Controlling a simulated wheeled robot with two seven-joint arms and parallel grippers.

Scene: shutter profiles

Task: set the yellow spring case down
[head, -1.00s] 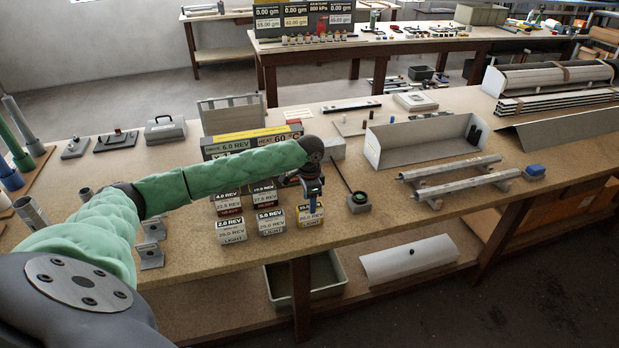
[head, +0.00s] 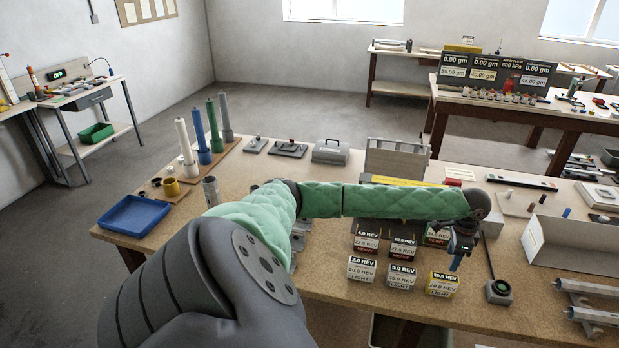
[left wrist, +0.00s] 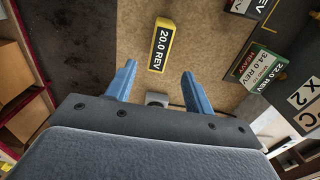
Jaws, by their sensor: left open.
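The yellow spring case (head: 441,284), a small box with a yellow edge and a white label, stands upright on the bench at the right end of the front row of cases. Its top reads 20.0 REV in the left wrist view (left wrist: 161,45). My left gripper (head: 456,262) has blue fingers and is just above and behind the case in the head view. In the left wrist view the fingers (left wrist: 158,72) are spread with nothing between them, and the case lies beyond the tips, apart from them. My right gripper is in neither view.
Other spring cases, such as the 5.0 REV one (head: 401,276) and the 2.0 REV one (head: 362,269), stand close to its left. A blue tray (head: 143,215) lies at the bench's left end.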

